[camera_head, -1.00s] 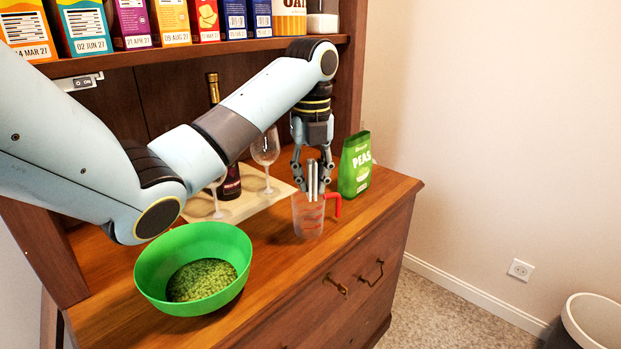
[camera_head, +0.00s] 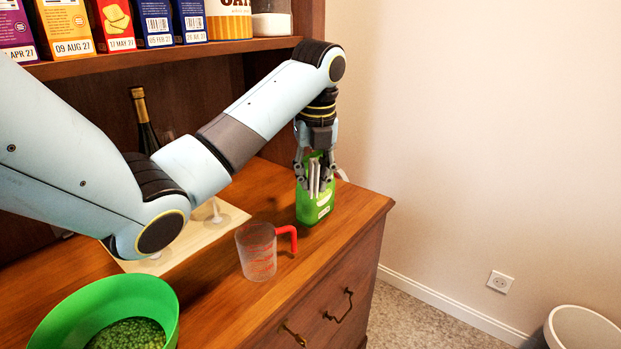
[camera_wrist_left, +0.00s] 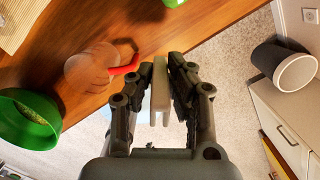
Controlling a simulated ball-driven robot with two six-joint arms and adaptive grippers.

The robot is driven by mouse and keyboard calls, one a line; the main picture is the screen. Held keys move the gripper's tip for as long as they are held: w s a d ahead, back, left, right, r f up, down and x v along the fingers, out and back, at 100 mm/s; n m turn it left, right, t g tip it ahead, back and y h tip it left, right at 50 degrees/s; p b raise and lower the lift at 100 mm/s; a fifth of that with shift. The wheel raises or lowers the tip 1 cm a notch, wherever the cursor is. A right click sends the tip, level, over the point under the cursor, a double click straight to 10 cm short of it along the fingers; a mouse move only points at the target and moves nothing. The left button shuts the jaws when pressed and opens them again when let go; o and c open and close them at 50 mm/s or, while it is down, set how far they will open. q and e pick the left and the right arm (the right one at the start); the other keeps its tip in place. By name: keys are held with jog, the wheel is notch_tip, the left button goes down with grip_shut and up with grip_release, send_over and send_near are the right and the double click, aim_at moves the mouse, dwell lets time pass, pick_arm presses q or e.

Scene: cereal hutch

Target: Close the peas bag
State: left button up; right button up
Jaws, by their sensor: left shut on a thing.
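The green peas bag (camera_head: 313,208) stands upright on the cabinet top near its right end, its upper part mostly hidden behind my left gripper in the head view. Only a bit of green shows at the top edge of the left wrist view. My left gripper (camera_head: 316,185) points down in front of the bag. It is shut on a pale, two-pronged clip (camera_wrist_left: 160,92), which hangs between the fingers and also shows in the head view (camera_head: 313,178). I cannot tell whether the clip touches the bag. My right gripper is in neither view.
A clear measuring cup (camera_head: 257,255) with a red handle stands left of the bag, near the front edge. A green bowl (camera_head: 60,312) of peas is farther left. A bottle (camera_head: 145,122) and glasses are behind my arm. A shelf (camera_head: 170,62) of boxes is above.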

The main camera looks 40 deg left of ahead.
pick_arm(q)
jog(key=w+a+r+t+y, duration=0.2)
jog(key=w+a+r, duration=0.15)
jog(key=w, duration=0.25)
jog(key=w+a+r+t+y, duration=0.1)
jog(key=w+a+r+y, duration=0.15)
jog(key=w+a, duration=0.3)
notch_tip(320, 180, up, 8)
jog(key=m+t+h+b, duration=0.2)
jog(key=m+t+b, duration=0.1)
jog(key=m+t, duration=0.5)
jog(key=shift+s+d+f+m+t+h+b, duration=0.25)
jog(key=shift+s+f+m+t+b, duration=0.2)
jog(key=shift+f+t, duration=0.6)
jog(key=shift+s+d+f+m+t+h+b, duration=0.3)
jog(key=shift+s+f+t, duration=0.2)
jog(key=shift+f+t, duration=0.45)
jog(key=shift+s+d+f+m+t+h+b, duration=0.25)
jog(key=shift+s+f+m+t, duration=0.25)
jog(key=shift+f+t, duration=0.55)
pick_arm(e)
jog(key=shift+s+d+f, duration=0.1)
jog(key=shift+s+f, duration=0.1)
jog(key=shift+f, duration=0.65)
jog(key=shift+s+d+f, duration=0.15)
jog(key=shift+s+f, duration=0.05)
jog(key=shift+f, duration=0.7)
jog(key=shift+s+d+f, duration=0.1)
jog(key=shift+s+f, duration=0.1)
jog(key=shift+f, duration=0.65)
